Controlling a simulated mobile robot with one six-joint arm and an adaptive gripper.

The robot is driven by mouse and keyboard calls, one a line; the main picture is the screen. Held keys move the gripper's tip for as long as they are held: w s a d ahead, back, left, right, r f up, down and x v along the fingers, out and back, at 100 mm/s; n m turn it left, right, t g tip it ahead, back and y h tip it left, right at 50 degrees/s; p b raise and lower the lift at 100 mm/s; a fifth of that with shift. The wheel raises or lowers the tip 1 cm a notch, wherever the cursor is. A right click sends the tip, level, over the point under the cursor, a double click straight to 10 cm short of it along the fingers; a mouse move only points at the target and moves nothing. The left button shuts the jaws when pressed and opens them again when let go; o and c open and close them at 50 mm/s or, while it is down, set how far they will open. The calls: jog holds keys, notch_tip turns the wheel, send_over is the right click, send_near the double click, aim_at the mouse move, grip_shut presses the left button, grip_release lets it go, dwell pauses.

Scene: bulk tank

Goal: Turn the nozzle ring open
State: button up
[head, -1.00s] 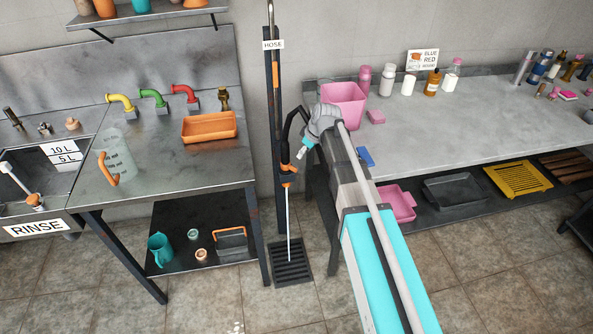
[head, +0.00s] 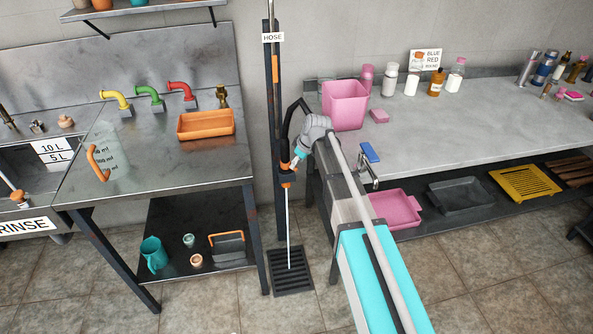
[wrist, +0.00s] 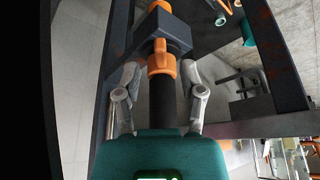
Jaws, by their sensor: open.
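The hose nozzle hangs on the dark post (head: 269,120) under the HOSE sign. Its orange nozzle ring (wrist: 161,63) has a raised tab and sits below a dark block in the wrist view. My gripper (wrist: 161,75) is open, with one finger on each side of the ring. I cannot tell whether either finger touches it. In the head view my gripper (head: 290,167) is at the nozzle, partly hiding it. A thin white line (head: 288,225), like a stream of water, runs from the nozzle down to the floor drain (head: 291,283).
A steel table (head: 150,170) with taps and an orange tray (head: 206,125) stands at left. A grey counter (head: 460,125) with a pink bin (head: 344,107) and bottles stands at right. The post stands in the gap between them.

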aim_at(289, 165)
jog(key=shift+b+x, duration=0.95)
jog(key=shift+x, duration=0.35)
grip_shut()
